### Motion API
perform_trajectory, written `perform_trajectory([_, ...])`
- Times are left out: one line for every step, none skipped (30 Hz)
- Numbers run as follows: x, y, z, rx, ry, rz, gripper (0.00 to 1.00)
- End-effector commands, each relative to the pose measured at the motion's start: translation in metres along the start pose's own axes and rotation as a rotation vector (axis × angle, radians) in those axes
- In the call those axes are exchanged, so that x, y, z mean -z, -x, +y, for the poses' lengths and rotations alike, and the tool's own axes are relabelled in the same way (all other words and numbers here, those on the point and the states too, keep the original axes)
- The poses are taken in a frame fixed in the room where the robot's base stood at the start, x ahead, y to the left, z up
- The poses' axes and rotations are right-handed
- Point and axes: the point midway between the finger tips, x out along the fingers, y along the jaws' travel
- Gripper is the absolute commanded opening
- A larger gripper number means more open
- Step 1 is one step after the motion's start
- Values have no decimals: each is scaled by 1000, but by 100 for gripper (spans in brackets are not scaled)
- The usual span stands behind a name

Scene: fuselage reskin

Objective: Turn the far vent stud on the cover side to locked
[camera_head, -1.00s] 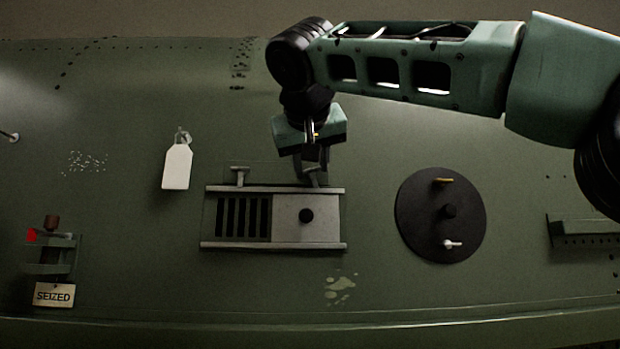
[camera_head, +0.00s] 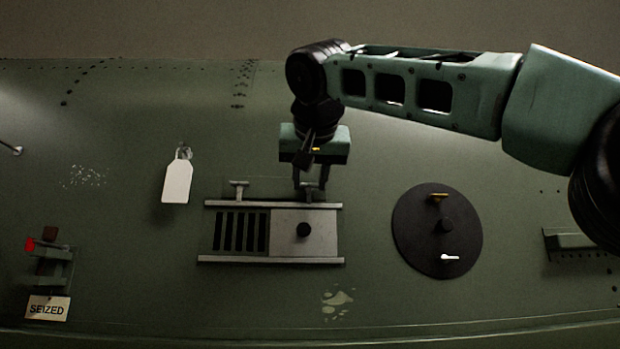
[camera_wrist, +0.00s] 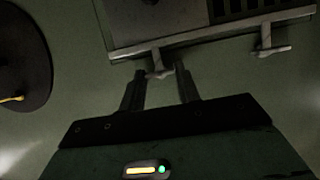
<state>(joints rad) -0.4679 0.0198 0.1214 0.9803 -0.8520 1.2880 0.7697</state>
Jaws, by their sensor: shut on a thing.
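The vent (camera_head: 270,260) is a framed panel on the green fuselage, with dark slots at left and a pale cover plate (camera_head: 320,235) with a black knob at right. My gripper (camera_head: 310,185) reaches down to the far rail above the cover plate. In the wrist view its fingers (camera_wrist: 160,72) are shut on the far cover-side stud (camera_wrist: 157,73), a small pale metal stud largely hidden between them. The far stud on the slot side (camera_head: 239,186) stands free with its crossbar along the rail; it also shows in the wrist view (camera_wrist: 272,50).
A black round plate (camera_head: 410,235) with small fittings lies right of the vent. A white tag (camera_head: 177,183) hangs to its left. A bracket with a red part (camera_head: 57,265) and a "SEIZED" label (camera_head: 47,307) is at lower left. A ledge (camera_head: 570,240) is at right.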

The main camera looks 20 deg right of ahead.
Motion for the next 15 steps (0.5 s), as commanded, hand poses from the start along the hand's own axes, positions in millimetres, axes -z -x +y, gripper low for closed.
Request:
perform_trajectory([2,1,0,2,-2,4,10])
perform_trajectory([2,1,0,2,-2,4,10])
perform_trajectory([2,1,0,2,-2,4,41])
perform_trajectory([2,1,0,2,-2,4,42])
perform_trajectory([1,1,0,2,-2,4,42])
perform_trajectory([1,1,0,1,-1,3,42])
perform_trajectory([1,1,0,1,-1,3,42])
perform_trajectory([1,1,0,1,-1,3,42])
perform_trajectory([1,1,0,1,-1,2,42])
perform_trajectory([1,1,0,1,-1,2,42])
perform_trajectory([1,1,0,1,-1,2,42])
perform_trajectory([1,1,0,1,-1,2,42])
perform_trajectory([0,2,0,1,0,2,42])
perform_trajectory([0,4,0,1,0,2,42])
perform_trajectory([0,6,0,2,0,2,42])
